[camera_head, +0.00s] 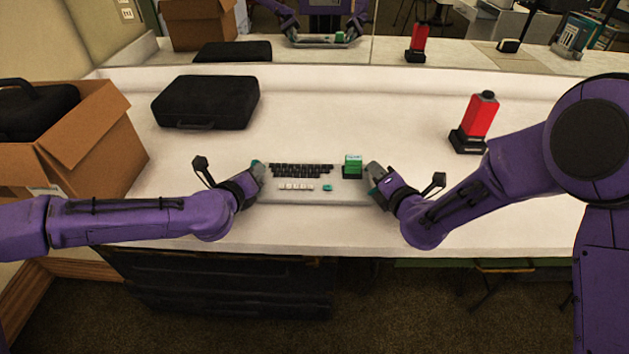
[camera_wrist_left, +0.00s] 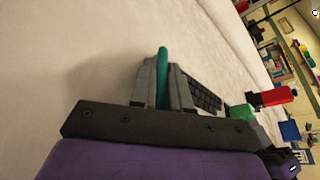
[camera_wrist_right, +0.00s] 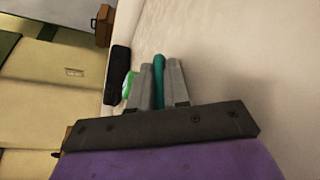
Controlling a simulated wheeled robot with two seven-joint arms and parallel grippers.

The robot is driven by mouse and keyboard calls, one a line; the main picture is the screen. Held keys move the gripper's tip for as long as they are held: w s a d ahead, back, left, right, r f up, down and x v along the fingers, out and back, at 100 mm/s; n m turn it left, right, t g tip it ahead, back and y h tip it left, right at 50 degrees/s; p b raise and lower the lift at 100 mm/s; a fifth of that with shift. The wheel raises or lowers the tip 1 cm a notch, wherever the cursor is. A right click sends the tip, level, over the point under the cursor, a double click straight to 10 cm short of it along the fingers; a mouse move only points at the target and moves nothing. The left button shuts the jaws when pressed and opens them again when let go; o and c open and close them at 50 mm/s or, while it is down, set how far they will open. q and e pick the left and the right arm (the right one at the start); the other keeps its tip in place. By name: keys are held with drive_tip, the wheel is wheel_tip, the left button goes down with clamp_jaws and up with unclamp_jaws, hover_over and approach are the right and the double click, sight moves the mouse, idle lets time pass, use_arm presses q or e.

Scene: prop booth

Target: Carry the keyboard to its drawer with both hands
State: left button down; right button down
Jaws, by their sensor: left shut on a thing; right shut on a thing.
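The grey keyboard (camera_head: 310,193) has black keys, a row of white keys and a green block at its upper right. It is level near the front edge of the white counter in the head view; I cannot tell whether it touches the counter. My left gripper (camera_head: 257,174) is shut on its left end, and my right gripper (camera_head: 374,177) is shut on its right end. Both wrist views show a teal piece between the fingers, in the left view (camera_wrist_left: 162,78) and in the right view (camera_wrist_right: 159,80). No drawer can be made out clearly.
A black case (camera_head: 207,101) lies at the back left. An open cardboard box (camera_head: 112,148) with a black case inside stands at far left. A red bottle-like object (camera_head: 480,115) on a black base stands at right. A mirror behind the white counter (camera_head: 330,100) reflects the scene.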

drive_tip(key=shift+d, duration=0.1)
